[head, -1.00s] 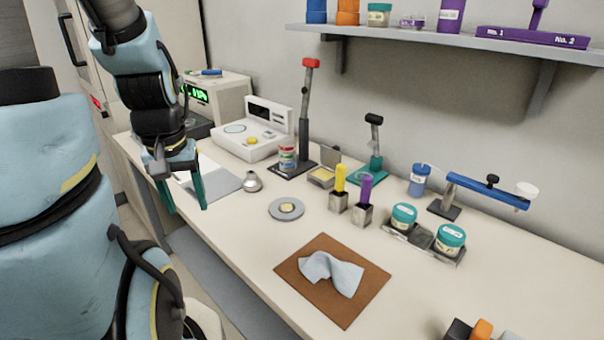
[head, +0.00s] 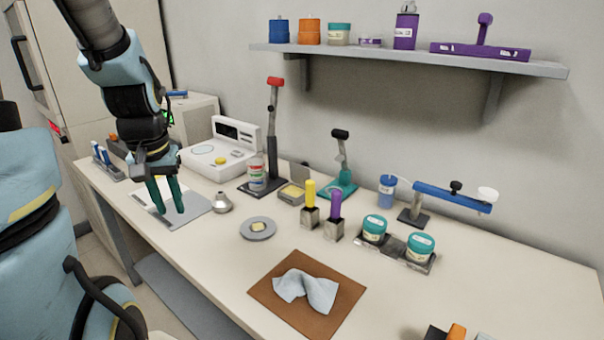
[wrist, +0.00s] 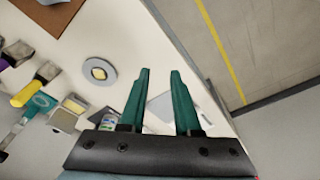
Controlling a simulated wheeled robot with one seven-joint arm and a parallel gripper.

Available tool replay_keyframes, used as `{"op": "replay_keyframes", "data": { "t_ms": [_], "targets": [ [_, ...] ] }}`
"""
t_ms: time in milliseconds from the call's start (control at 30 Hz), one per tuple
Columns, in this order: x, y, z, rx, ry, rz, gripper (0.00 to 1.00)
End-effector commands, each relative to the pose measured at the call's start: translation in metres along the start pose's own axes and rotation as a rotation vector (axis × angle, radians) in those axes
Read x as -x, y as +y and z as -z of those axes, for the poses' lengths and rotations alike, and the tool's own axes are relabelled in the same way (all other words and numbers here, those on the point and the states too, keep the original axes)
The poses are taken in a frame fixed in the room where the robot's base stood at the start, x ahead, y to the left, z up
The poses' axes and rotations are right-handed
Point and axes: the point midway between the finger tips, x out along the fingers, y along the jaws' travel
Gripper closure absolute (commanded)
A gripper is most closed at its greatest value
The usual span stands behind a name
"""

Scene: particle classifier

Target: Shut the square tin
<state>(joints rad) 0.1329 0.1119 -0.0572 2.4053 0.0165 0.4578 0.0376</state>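The square tin (head: 291,194) stands on the bench between the red-topped stand and the yellow-handled tool. Its lid (head: 299,173) is raised at the back, and yellow contents show inside. In the wrist view the tin (wrist: 74,104) lies left of my fingers, with its grey lid (wrist: 62,120) standing open beside it. My gripper (head: 172,212) has green fingers pointing down over the grey plate at the left of the bench, well apart from the tin. In the wrist view my gripper (wrist: 160,72) has a clear gap between its fingers and holds nothing.
A metal funnel-shaped piece (head: 222,203), a round grey dish (head: 258,229) and a labelled jar (head: 257,175) stand between my gripper and the tin. The red-topped stand (head: 273,130) and teal stand (head: 341,165) rise beside the tin.

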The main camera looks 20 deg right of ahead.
Motion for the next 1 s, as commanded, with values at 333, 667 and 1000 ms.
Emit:
{"op": "replay_keyframes", "data": {
  "t_ms": [333,667,1000],
  "targets": [
    [-0.022,0.163,0.206,-0.502,0.133,-0.114,1.0],
    [-0.028,0.311,0.303,-0.771,0.265,-0.249,1.0],
    [-0.038,0.34,0.319,-0.809,0.292,-0.276,1.0]
  ]
}}
